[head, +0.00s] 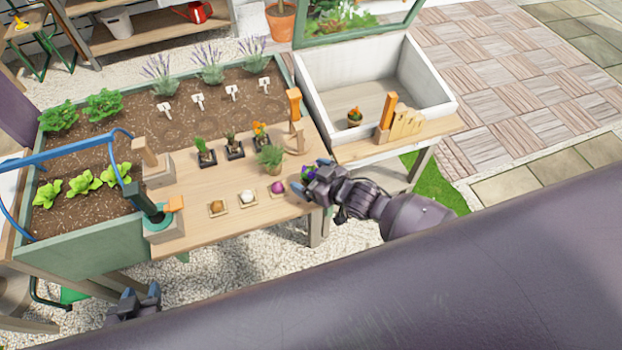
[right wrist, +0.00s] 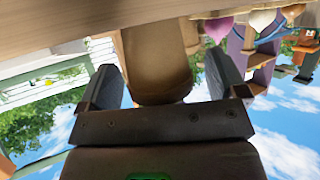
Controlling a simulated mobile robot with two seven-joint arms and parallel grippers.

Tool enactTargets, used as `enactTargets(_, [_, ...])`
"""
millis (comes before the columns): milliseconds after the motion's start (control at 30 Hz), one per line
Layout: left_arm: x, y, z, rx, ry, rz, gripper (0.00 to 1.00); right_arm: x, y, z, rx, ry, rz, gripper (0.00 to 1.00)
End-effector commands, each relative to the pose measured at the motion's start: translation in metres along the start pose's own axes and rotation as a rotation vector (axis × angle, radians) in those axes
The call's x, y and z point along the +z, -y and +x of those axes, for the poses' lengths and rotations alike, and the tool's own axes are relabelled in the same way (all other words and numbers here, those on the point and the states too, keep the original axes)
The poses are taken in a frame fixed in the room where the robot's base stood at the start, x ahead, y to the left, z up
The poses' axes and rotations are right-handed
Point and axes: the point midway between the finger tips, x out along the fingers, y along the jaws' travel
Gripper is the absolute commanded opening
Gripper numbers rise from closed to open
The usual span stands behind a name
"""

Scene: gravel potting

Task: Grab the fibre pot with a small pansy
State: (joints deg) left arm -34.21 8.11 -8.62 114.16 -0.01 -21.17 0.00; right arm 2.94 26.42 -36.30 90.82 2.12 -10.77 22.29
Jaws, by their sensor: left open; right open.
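The small pansy (head: 308,173) shows as purple and green near the right front corner of the potting table, mostly hidden behind my right gripper. A brown tapered fibre pot (right wrist: 157,62) stands between the fingers of my right gripper (right wrist: 160,78) in the right wrist view, which is upside down. The fingers are open, with a gap showing on each side of the pot. In the head view my right gripper (head: 311,180) is at the table edge. My left gripper (head: 140,293) is open and empty, low in front of the table.
A potted herb (head: 271,158) stands just behind the pansy. A purple bulb (head: 277,187) and a white bulb (head: 247,196) lie to its left. A pot with an orange flower (head: 355,118) stands in the white tray (head: 430,102). An orange-handled tool (head: 294,104) stands upright behind.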

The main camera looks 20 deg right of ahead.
Motion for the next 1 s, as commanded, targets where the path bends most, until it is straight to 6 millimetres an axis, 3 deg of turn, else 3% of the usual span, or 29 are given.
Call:
enactTargets(233, [0.000, 0.000, 0.000, 0.000, 0.000, 0.000, 0.43, 0.000, 0.000, 0.001, 0.000, 0.000, 0.000, 0.91])
enactTargets(600, [0.005, 0.001, -0.002, -0.002, 0.009, -0.001, 0.43, 0.000, 0.000, 0.001, 0.000, 0.000, 0.000, 0.35])
enactTargets(867, [0.006, 0.001, -0.003, -0.002, 0.011, -0.001, 0.43, -0.002, 0.000, 0.001, 0.000, -0.001, 0.000, 0.35])
enactTargets(1000, [0.003, 0.001, -0.004, -0.002, 0.010, 0.000, 0.43, -0.013, -0.001, -0.004, 0.000, -0.003, -0.001, 0.35])
